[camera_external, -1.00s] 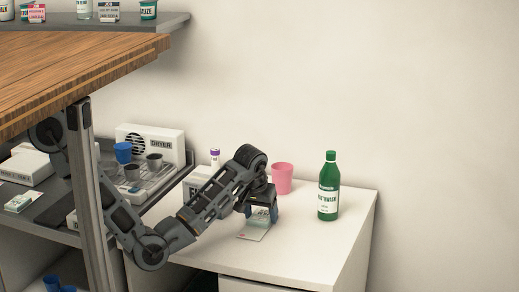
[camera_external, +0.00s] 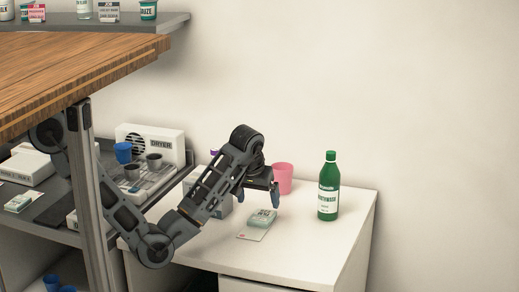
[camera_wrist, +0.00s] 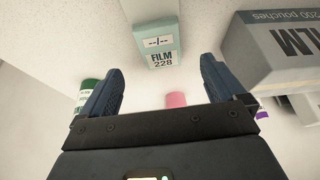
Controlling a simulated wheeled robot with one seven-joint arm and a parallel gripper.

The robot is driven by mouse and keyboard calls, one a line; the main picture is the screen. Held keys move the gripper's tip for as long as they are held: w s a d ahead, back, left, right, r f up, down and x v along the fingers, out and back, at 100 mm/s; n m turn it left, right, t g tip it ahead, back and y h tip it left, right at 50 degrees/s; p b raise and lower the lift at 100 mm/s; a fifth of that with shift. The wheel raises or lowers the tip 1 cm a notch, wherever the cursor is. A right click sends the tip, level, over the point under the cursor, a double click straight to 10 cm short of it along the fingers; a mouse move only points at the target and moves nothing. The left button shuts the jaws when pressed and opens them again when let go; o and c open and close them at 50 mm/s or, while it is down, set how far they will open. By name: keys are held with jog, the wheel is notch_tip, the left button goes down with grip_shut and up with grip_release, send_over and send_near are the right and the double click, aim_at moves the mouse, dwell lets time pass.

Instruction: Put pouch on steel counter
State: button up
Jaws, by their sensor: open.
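A pale teal-and-white pouch (camera_external: 260,219) lies on the white cabinet top (camera_external: 310,247), with its flat pale end towards the front. In the wrist view the pouch (camera_wrist: 157,36) shows its "FILM 228" label, ahead of and between my fingers. My gripper (camera_external: 258,195) is open and empty, a little above the pouch and not touching it. The grey steel counter (camera_external: 52,229) is at the left, lower than the wooden top. A similar small packet (camera_external: 19,203) lies on it.
A green bottle (camera_external: 328,188) and pink cup (camera_external: 283,178) stand behind and right of the pouch. A box marked "200 pouches" (camera_wrist: 285,45) is close on the right in the wrist view. A dryer (camera_external: 151,143), tray and cups crowd the steel counter. A wooden top (camera_external: 75,70) overhangs the left.

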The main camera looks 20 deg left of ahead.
jog(key=p+v, duration=0.1)
jog(key=v, duration=0.3)
jog(key=shift+w+p, duration=0.1)
jog(key=shift+p, duration=0.25)
jog(key=shift+o, duration=0.4)
jog(key=shift+p+v, duration=0.8)
jog(key=shift+v, duration=0.05)
jog(key=shift+f, duration=0.15)
jog(key=b, duration=0.4)
send_near(264, 214)
jog(key=shift+w+a+f, duration=0.1)
jog(key=shift+w+f, duration=0.5)
jog(key=shift+f, duration=0.1)
jog(key=shift+p+x, duration=0.65)
jog(key=shift+x, duration=2.7)
jog(key=shift+s, duration=0.15)
jog(key=c, duration=1.2)
